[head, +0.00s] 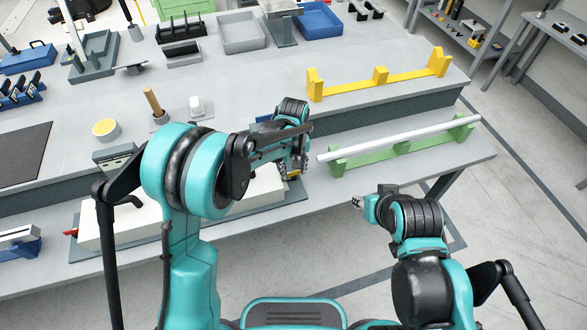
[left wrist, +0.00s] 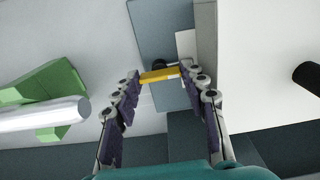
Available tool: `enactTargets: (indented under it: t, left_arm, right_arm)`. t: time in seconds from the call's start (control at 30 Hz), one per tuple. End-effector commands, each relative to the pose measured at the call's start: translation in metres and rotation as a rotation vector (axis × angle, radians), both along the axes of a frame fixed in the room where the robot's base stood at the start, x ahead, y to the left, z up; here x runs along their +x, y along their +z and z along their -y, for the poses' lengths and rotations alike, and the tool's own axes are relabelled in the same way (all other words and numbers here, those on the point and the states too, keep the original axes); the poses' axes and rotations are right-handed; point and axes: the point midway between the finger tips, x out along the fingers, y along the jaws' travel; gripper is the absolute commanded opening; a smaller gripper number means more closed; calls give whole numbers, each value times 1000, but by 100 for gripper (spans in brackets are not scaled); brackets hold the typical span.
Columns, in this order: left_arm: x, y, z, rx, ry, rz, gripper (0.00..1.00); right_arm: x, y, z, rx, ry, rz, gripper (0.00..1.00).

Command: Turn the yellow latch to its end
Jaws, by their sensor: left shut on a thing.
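The yellow latch (left wrist: 160,74) is a short bar lying across between the fingertips of my left gripper (left wrist: 159,80) in the left wrist view. The two fingers touch or nearly touch its ends, and the gripper is shut on it. In the head view a small bit of the yellow latch (head: 294,175) shows below my left gripper (head: 288,168); the arm hides much of its surroundings. My right gripper (head: 360,203) hangs at the front right, apart from the latch; its finger opening is too small to judge.
A white rod (head: 400,138) lies on a green holder (head: 350,160) on the lower bench step, right of my left gripper. A yellow stand (head: 345,88) is on the upper step. A white box (head: 120,225) stands left. Floor is clear at right.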

Motion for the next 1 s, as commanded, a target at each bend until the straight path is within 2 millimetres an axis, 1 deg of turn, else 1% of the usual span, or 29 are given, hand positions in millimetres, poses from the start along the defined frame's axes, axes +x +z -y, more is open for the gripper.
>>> enactTargets:
  t: [0.07, 0.1, 0.13, 0.17, 0.67, 0.77, 0.87, 1.0]
  left_arm:
    - [0, 0, 0, 0, 1, 0, 14]
    - [0, 0, 0, 0, 1, 0, 53]
    - [0, 0, 0, 0, 1, 0, 61]
    - [0, 0, 0, 0, 1, 0, 64]
    - [0, 0, -1, 1, -1, 0, 64]
    - [0, 0, -1, 1, -23, 0, 64]
    - [0, 0, -1, 1, -90, 0, 64]
    - [0, 0, -1, 1, -260, 0, 64]
  right_arm:
    - [0, 0, 0, 0, 0, 0, 38]
    - [0, 0, 0, 0, 0, 0, 38]
    - [0, 0, 0, 0, 0, 0, 38]
    - [0, 0, 0, 0, 0, 0, 38]
    - [0, 0, 0, 0, 0, 0, 38]
    - [0, 0, 0, 0, 0, 0, 38]
    - [0, 0, 0, 0, 0, 0, 38]
    - [0, 0, 0, 0, 0, 0, 38]
